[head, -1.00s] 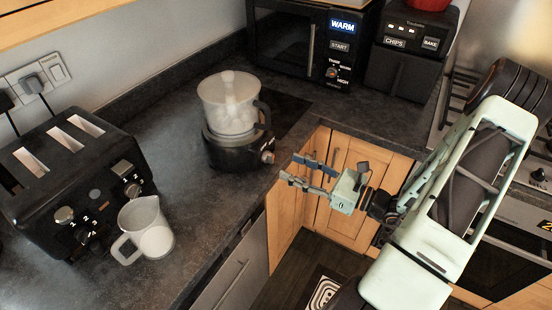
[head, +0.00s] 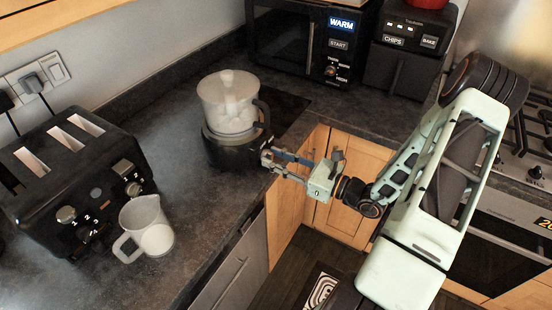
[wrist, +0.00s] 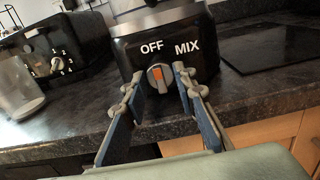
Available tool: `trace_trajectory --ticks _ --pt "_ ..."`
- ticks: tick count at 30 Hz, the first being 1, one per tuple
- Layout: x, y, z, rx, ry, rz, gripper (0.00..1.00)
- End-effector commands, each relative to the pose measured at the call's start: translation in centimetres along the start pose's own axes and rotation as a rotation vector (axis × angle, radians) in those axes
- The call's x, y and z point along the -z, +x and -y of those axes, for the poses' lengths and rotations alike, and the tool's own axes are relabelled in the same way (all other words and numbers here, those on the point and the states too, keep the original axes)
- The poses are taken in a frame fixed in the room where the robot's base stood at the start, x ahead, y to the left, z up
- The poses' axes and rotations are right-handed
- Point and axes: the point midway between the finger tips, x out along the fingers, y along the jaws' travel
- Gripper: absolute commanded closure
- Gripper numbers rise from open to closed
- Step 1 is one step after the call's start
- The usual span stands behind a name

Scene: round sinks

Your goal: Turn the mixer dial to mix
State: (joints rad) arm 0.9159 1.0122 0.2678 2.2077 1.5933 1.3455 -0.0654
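The mixer (head: 232,112) stands on the dark counter, with a clear bowl on a black base. In the wrist view its base (wrist: 205,62) carries the words OFF and MIX above a round grey dial (wrist: 160,77) with an orange mark. The mark sits near the top of the dial, below OFF. My gripper (head: 267,157) is at the front right of the base. In the wrist view my gripper (wrist: 158,80) is open, with one finger on each side of the dial. I cannot tell whether the fingertips touch it. In the head view the gripper hides the dial.
A black toaster (head: 75,180) and a white jug (head: 146,228) stand to the left on the counter. A microwave (head: 300,40) and an air fryer (head: 405,55) are at the back. The counter edge runs below my gripper, above wooden cupboards (head: 350,190).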

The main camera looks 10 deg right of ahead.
Motion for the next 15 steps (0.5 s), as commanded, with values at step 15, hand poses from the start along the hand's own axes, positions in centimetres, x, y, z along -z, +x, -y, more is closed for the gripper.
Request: trace_trajectory --ticks 15 --pt "-0.15 -0.03 0.03 0.001 0.084 0.0 0.99"
